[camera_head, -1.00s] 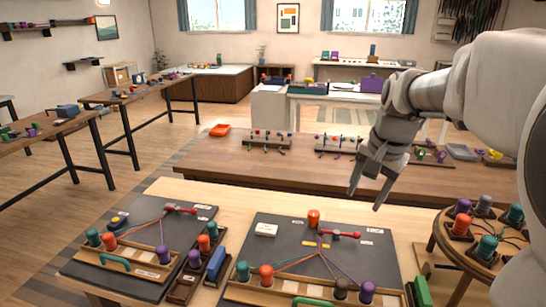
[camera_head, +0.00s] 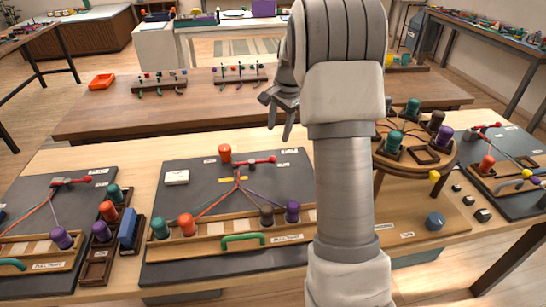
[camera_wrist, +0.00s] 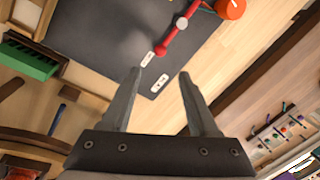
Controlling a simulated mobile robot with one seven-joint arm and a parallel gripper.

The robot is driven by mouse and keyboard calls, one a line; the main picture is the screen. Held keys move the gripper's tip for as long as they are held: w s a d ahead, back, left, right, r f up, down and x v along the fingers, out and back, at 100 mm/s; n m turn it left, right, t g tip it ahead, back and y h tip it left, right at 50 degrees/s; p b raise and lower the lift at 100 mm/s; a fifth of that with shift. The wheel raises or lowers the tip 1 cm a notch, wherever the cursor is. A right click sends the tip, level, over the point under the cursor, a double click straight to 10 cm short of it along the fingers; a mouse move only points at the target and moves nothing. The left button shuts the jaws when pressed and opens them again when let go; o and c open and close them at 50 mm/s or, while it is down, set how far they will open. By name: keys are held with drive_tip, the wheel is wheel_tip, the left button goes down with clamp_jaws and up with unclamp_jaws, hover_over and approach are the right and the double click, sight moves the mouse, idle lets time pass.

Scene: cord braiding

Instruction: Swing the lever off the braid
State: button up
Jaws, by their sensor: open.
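A red lever (camera_head: 256,161) with a ball end sits at the back of the dark middle board (camera_head: 190,255), its arm pointing right from the cord junction. Red, teal and purple cords (camera_head: 238,186) meet near its left end and fan down to spools. In the wrist view the lever's red bar (camera_wrist: 173,38) and ball end lie just beyond my fingertips. My gripper (camera_head: 280,130) is open and empty, with its fingers spread (camera_wrist: 160,73). It hangs above the board's back right side, apart from the lever. The braid itself is too small to make out.
An orange spool (camera_head: 225,153) stands behind the lever's left end. A white block (camera_head: 177,177) lies to the left. A green handle (camera_head: 243,240) is at the front. A round spool stand (camera_head: 446,157) is right of my arm. Similar boards with red levers flank the middle one.

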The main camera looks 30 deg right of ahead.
sight(273, 157)
drive_tip(key=f, duration=0.3)
drive_tip(key=w+f+b, duration=0.1)
drive_tip(key=f, duration=0.3)
drive_tip(key=w+f, duration=0.1)
drive_tip(key=f, duration=0.3)
drive_tip(key=shift+a+f+b, duration=0.1)
drive_tip(key=shift+a+b, duration=0.25)
drive_tip(key=shift+b, duration=0.05)
clamp_jaws()
idle(0.7)
